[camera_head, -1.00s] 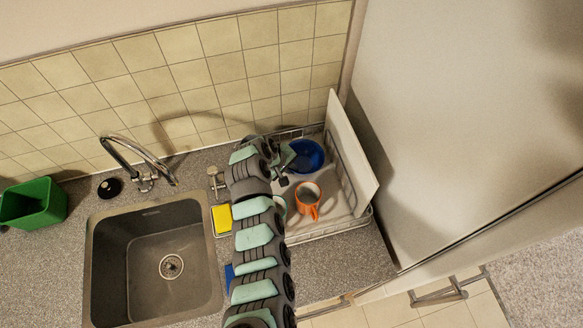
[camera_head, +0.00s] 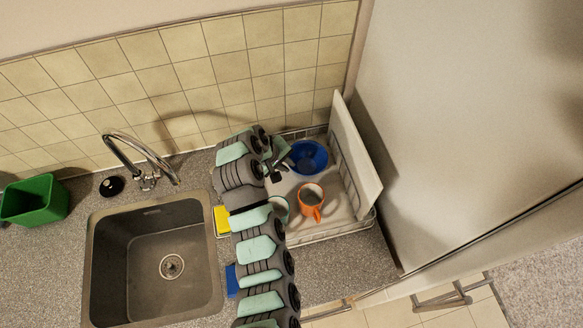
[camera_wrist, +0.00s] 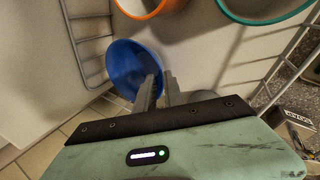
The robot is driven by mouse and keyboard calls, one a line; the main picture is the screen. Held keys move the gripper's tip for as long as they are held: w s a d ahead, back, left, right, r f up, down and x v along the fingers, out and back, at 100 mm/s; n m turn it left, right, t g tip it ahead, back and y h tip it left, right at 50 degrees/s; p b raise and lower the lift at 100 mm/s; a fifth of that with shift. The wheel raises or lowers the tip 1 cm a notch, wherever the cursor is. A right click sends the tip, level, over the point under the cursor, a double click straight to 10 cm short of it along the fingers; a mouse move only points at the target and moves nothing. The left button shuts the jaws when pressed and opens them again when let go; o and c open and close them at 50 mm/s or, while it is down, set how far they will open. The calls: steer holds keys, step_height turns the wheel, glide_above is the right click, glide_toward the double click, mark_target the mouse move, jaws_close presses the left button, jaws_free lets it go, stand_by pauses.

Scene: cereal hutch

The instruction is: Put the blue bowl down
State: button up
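The blue bowl (camera_head: 308,159) sits at the back of the dish rack (camera_head: 345,230), left of an upright white board. In the wrist view the bowl (camera_wrist: 128,62) shows beyond my fingertips, near its rim. My gripper (camera_head: 284,160) is at the left side of the bowl. In the wrist view the two fingers of my gripper (camera_wrist: 162,80) stand a little apart, with the bowl's edge close by or between their tips. Whether a finger still touches the rim is not clear.
An orange mug (camera_head: 311,200) stands in the rack in front of the bowl. A teal-rimmed dish (camera_head: 279,207) is partly hidden by my arm. The white board (camera_head: 354,155) leans at the rack's right, beside a tall cabinet (camera_head: 460,120). The sink (camera_head: 150,260) lies left.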

steer(key=shift+b+v, duration=0.3)
steer(key=shift+v, duration=2.15)
